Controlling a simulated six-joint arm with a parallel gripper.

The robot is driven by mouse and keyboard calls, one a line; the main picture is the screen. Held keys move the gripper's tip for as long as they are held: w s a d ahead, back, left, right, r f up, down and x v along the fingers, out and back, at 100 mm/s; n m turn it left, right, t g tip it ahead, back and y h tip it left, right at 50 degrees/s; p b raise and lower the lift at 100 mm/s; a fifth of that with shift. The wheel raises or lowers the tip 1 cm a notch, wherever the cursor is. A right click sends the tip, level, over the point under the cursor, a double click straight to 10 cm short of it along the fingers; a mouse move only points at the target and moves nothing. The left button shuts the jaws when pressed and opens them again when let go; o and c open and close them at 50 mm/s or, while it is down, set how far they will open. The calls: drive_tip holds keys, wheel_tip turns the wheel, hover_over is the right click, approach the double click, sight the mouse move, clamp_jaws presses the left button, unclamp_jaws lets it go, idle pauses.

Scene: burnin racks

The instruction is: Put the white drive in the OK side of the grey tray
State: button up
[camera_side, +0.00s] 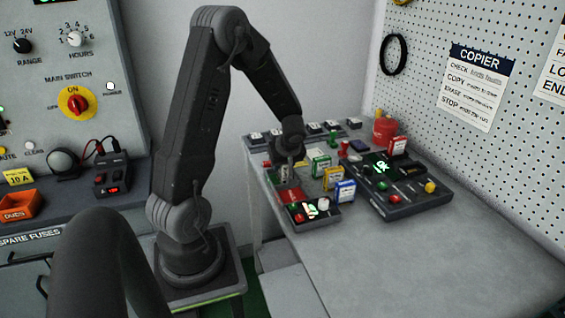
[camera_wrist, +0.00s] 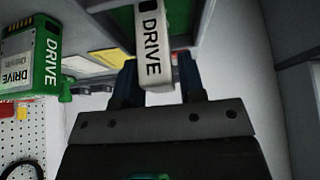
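A white drive (camera_wrist: 152,50) marked DRIVE stands between the two fingers of my gripper (camera_wrist: 158,72) in the wrist view. The left finger looks close against it and a thin strip shows at the right, so I cannot tell if the fingers grip it. In the side view my gripper (camera_side: 287,160) points down over the left part of the table, with a pale upright drive (camera_side: 285,173) below it. Whether that drive is lifted or resting is unclear.
A green drive (camera_wrist: 38,60) stands nearby in the wrist view. Green (camera_side: 321,166), yellow (camera_side: 332,178) and blue (camera_side: 345,191) drives stand close to my gripper. A dark copier box (camera_side: 405,207) shows OK. A red pot (camera_side: 385,130) stands behind. The table's front is clear.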

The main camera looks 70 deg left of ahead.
drive_tip(key=shift+o, duration=1.1)
drive_tip(key=shift+r, duration=0.15)
drive_tip(key=v, duration=1.2)
drive_tip(key=s+d+r+m+t+h, duration=0.2)
drive_tip(key=s+d+r+m, duration=0.1)
drive_tip(key=d+m, duration=0.3)
drive_tip(key=s+d+r+m+t+h, duration=0.1)
drive_tip(key=s+d+r+m+h, duration=0.1)
drive_tip(key=d+m, duration=0.4)
drive_tip(key=s+d+r+m+t+h, duration=0.2)
drive_tip(key=d+m, duration=0.4)
drive_tip(key=d, duration=0.7)
drive_tip(key=shift+s+r+t, duration=0.3)
drive_tip(key=shift+s+r, duration=0.55)
drive_tip(key=shift+r, duration=0.05)
